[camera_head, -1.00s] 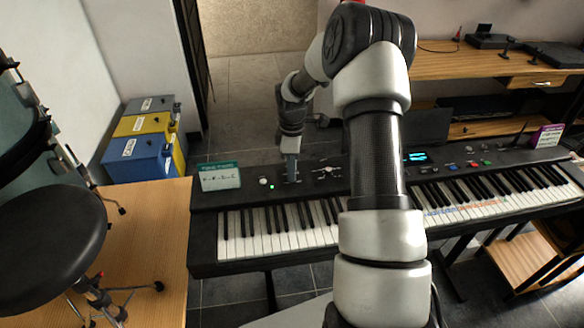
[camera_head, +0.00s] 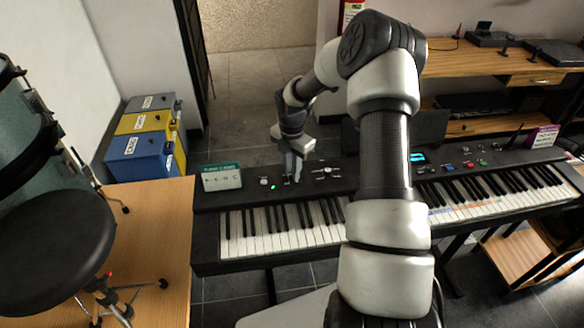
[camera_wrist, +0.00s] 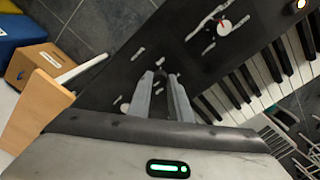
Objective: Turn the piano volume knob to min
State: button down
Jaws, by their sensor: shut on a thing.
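The black piano (camera_head: 420,205) stands across the middle of the head view, with small controls along its panel. My gripper (camera_head: 291,181) points down onto the panel left of my arm. In the wrist view its two grey fingers (camera_wrist: 167,80) are close together around a small dark knob, the piano volume knob, mostly hidden between them. I cannot read its label or setting. A white round knob (camera_head: 264,181) sits just left of my gripper and also shows in the wrist view (camera_wrist: 124,107). A knob with a red mark (camera_wrist: 224,27) lies apart from the fingers.
A small green-topped sign (camera_head: 221,178) stands on the piano's left end. A black stool (camera_head: 50,240) and blue and yellow boxes (camera_head: 140,155) are at left. A wooden desk (camera_head: 470,65) is behind at right. My arm hides the piano's middle.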

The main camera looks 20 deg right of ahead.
jog(key=n+p, duration=0.1)
jog(key=n, duration=0.4)
jog(key=shift+r+n+p, duration=0.15)
jog(key=shift+n+p, duration=0.15)
jog(key=shift+p, duration=0.1)
jog(key=shift+n+p, duration=0.65)
jog(key=shift+n, duration=1.55)
jog(key=c, duration=1.6)
grip_release()
notch_tip(320, 180, up, 17)
jog(key=shift+r, duration=0.15)
